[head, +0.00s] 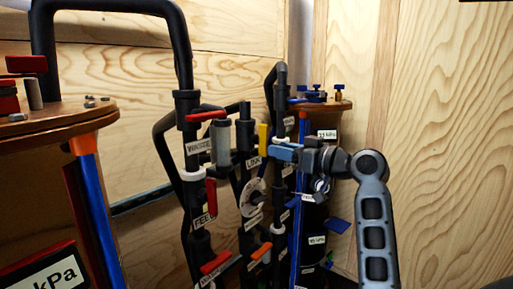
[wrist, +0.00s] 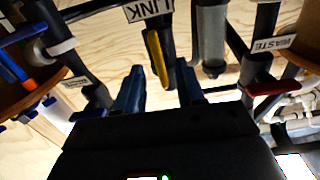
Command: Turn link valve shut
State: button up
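The link valve's yellow lever (head: 263,138) stands upright along its dark pipe, just above the LINK label (head: 254,162). In the wrist view the yellow lever (wrist: 157,55) lies ahead of the gap between my fingers, with the LINK label (wrist: 148,12) at the top edge. My gripper (head: 284,151) comes in from the right in the head view, its blue fingertips close to the lever's lower right. The wrist view shows the two blue fingers (wrist: 160,88) apart, with nothing held between them. The fingers look clear of the lever, though the exact gap is hard to judge.
Red levers (head: 211,115) and a grey cylinder (head: 221,143) stand left of the link valve. A WASTE label (wrist: 272,44) and a red lever (wrist: 260,88) are right in the wrist view. A blue post (head: 300,190) and dark pipes crowd my gripper. Wooden walls stand behind.

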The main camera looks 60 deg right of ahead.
aim_at(267, 138)
jog(key=shift+n, duration=0.4)
jog(key=w, duration=0.2)
jog(key=w+d+r, duration=0.1)
jog(key=w, duration=0.1)
jog(key=w+d+r, duration=0.1)
jog(key=w, duration=0.1)
jog(key=shift+w, duration=0.25)
jog(key=shift+c, duration=0.2)
grip_shut()
